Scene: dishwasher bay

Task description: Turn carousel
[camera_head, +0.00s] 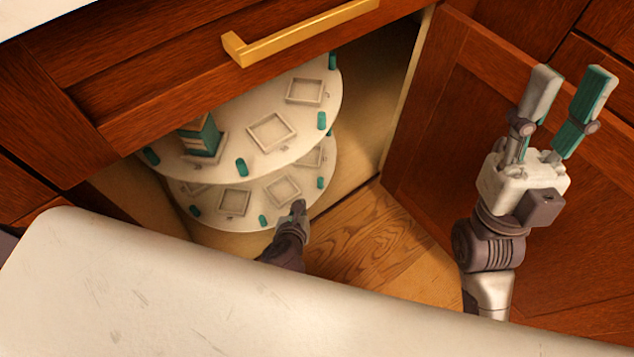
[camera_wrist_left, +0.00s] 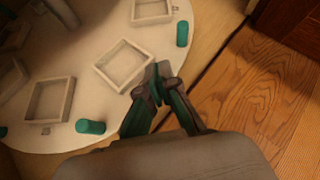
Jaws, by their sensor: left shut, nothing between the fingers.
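The carousel has two round white tiers inside the open cabinet. The upper tier (camera_head: 235,160) carries square frames, teal pegs on its rim and a teal-and-cream box (camera_head: 200,136). The lower tier (camera_head: 232,221) also has square frames and teal pegs; it shows in the left wrist view (camera_wrist_left: 75,95). My left gripper (camera_head: 298,207) is shut and empty at the front right rim of the lower tier. In the left wrist view its fingertips (camera_wrist_left: 158,72) are between a square frame and a teal peg (camera_wrist_left: 182,34); contact cannot be told. My right gripper (camera_head: 569,92) is open and empty, raised before the cabinet door.
The open wooden door (camera_head: 430,150) stands to the right of the carousel. A drawer with a gold handle (camera_head: 300,33) overhangs the upper tier. A pale surface (camera_head: 130,280) fills the foreground. Wooden floor (camera_head: 385,240) is clear between the carousel and the door.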

